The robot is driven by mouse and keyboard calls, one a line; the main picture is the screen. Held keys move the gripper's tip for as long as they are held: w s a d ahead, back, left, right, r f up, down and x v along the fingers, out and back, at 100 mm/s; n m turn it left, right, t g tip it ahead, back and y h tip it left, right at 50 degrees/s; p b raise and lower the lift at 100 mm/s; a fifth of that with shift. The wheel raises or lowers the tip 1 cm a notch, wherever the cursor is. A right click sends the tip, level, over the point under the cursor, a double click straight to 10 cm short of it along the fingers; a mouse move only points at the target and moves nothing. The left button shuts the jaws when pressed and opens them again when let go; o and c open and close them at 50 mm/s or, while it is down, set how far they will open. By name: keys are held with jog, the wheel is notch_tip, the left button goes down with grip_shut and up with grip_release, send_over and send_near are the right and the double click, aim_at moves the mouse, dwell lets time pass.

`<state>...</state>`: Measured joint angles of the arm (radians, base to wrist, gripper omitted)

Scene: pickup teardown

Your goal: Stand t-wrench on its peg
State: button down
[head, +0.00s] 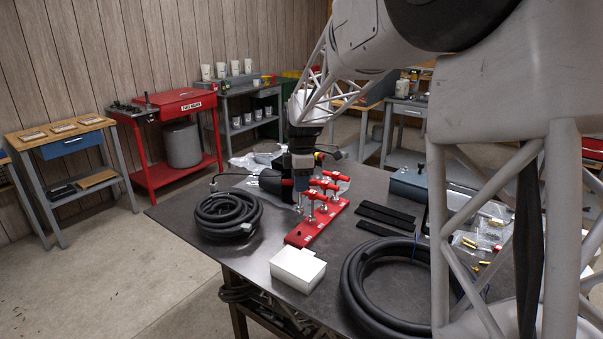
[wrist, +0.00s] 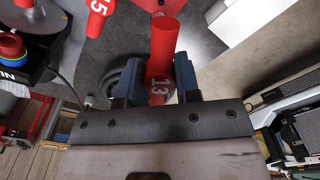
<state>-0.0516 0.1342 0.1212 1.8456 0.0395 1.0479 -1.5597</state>
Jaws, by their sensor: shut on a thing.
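In the head view, my gripper (head: 300,178) is over the far left side of the red wrench stand (head: 302,234). Several red-handled T-wrenches (head: 317,196) stand upright on it, close to my gripper. The near end of the stand is bare, with a small dark spot. Another red handle marked 15 (wrist: 100,8) shows in the wrist view. The held wrench's lower end is hidden, so I cannot tell whether it touches a peg.
A white box (head: 297,268) lies in front of the stand. A coiled black hose (head: 228,216) lies left, another (head: 362,285) at front right. Black strips (head: 385,220) lie to the right. The metal table (head: 180,212) is clear at its left corner.

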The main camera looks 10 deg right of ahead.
aim_at(299, 207)
jog(key=shift+s+a+f+m, duration=0.1)
jog(key=shift+s+f+m, duration=0.05)
jog(key=shift+f+m, duration=0.3)
jog(key=shift+s+a+f+m, duration=0.1)
jog(key=shift+f+m, duration=0.2)
jog(key=shift+m, duration=0.25)
jog(key=shift+f, duration=0.15)
jog(key=shift+f, duration=1.75)
jog(key=shift+f, duration=0.25)
jog(key=shift+f, duration=0.4)
jog(key=shift+f, duration=0.4)
jog(key=c, duration=0.8)
grip_release()
